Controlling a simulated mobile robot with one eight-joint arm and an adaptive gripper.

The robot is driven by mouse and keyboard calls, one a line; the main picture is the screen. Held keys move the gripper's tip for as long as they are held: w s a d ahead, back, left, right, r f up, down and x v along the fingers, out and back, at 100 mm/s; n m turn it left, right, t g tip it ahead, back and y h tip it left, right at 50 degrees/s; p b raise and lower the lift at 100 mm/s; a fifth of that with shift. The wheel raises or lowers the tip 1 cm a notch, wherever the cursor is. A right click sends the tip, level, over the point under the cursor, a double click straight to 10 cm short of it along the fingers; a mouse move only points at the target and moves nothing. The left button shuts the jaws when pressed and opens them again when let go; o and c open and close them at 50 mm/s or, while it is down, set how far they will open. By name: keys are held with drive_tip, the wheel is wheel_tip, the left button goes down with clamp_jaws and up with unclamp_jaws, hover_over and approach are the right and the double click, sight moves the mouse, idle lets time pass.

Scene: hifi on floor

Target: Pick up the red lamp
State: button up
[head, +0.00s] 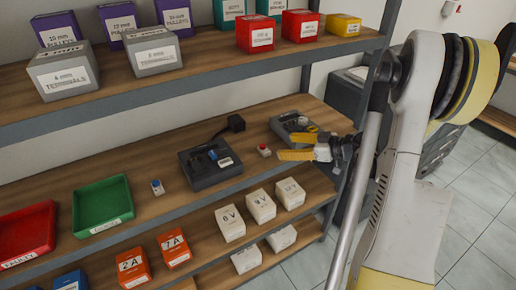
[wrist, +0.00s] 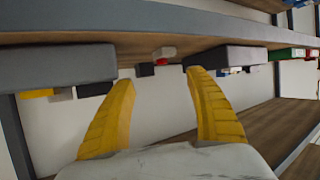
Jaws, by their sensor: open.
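The red lamp (head: 264,150) is a small pale block with a red top on the middle wooden shelf, just right of a dark grey device. My gripper (head: 286,146) is open and empty, with yellow fingers pointing left toward the lamp, a short way to its right. In the wrist view, which looks upside down, a small red item (wrist: 165,52) that looks like the lamp shows beyond and between the spread fingers (wrist: 160,77). The fingers do not appear to touch it.
The dark grey device (head: 210,163) stands left of the lamp, and another grey device (head: 295,125) is close behind my gripper. A blue-topped block (head: 157,187) and green tray (head: 103,205) are farther left. The upper shelf (head: 210,70) hangs above; white boxes (head: 262,206) stand below.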

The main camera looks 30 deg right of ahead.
sight(264, 147)
drive_tip(key=b+x, duration=0.1)
drive_tip(key=x, duration=0.4)
drive_tip(key=shift+a+f, duration=0.1)
drive_tip(key=shift+f, duration=0.05)
drive_tip(key=b+x, duration=0.1)
drive_tip(key=x, duration=0.1)
drive_tip(key=b+x, duration=0.1)
drive_tip(key=x, duration=0.2)
drive_tip(key=shift+a+f+b, duration=0.15)
drive_tip(key=shift+a+b, duration=0.2)
drive_tip(key=shift+a, duration=0.1)
drive_tip(key=c, duration=1.3)
